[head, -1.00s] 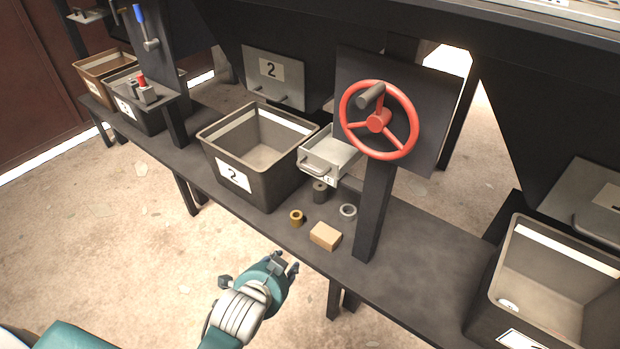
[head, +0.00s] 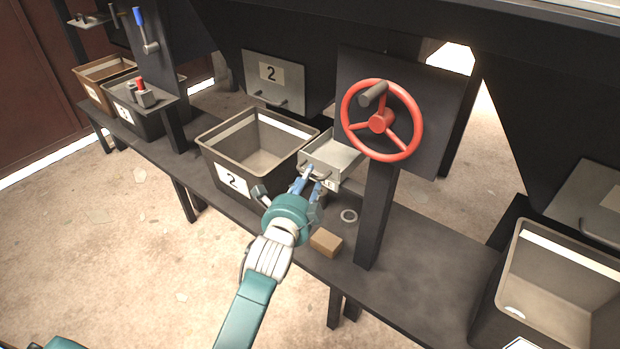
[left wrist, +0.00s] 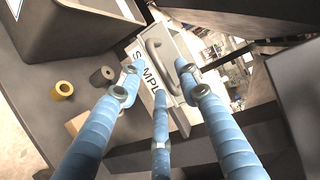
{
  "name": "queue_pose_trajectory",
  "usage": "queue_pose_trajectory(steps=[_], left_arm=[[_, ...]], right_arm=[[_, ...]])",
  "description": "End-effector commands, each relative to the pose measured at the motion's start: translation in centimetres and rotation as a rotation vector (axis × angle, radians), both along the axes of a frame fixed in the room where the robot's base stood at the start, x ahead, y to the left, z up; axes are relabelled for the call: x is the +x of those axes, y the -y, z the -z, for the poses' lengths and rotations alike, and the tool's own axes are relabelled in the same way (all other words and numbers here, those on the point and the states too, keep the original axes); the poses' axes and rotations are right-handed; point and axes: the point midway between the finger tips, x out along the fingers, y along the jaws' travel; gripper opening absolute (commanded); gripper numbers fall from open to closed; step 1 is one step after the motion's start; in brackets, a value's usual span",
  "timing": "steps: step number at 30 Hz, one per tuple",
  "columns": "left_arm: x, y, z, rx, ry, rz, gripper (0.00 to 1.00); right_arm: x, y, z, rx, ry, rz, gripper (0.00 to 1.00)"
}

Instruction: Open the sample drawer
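The sample drawer (head: 334,155) is a small grey open-topped tray beside bin 2, below and left of the red handwheel. It also shows in the left wrist view with its "SAMPL" label and its handle (left wrist: 158,57). My left gripper (head: 312,179) is at the drawer's front. In the left wrist view its blue fingers (left wrist: 160,80) are spread apart, with the handle ahead of and between them. I see no grip on the handle; contact is unclear. My right gripper is in neither current view.
Bin 2 (head: 212,158) stands left of the drawer, and the red handwheel (head: 381,121) is right of it. A cardboard block (head: 326,242) and a grey ring (head: 349,216) lie on the bench. A brass roll (left wrist: 63,89) and dark cylinder (left wrist: 103,75) show in the wrist view.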

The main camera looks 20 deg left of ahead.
Motion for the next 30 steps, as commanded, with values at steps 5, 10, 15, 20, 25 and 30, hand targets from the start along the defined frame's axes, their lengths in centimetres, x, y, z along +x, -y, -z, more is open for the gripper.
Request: queue_pose_trajectory(steps=[5, 10, 15, 20, 25, 30], left_arm=[[2.3, -0.1, 0.5, -0.002, -0.001, -0.001, 0.34], [3.1, -0.1, 0.6, -0.002, -0.001, 0.0, 0.34], [3.1, -0.1, 0.6, -0.002, -0.001, 0.0, 0.34], [3.1, -0.2, 0.6, -0.002, -0.001, 0.0, 0.16], [3.1, -0.1, 0.6, -0.002, -0.001, 0.0, 0.0], [3.1, -0.2, 0.6, -0.001, -0.001, 0.0, 0.0]], right_arm=[[0.9, -0.1, -1.1, 0.001, 0.009, 0.002, 0.4], [1.1, -0.1, -1.5, 0.0, 0.01, 0.002, 0.4], [1.1, -0.1, -1.6, 0.0, 0.01, 0.002, 0.4], [1.2, -0.1, -1.6, 0.0, 0.01, 0.002, 0.4], [1.2, -0.1, -1.6, 0.0, 0.01, 0.002, 0.4], [1.2, -0.1, -1.7, 0.001, 0.012, 0.002, 0.4]])
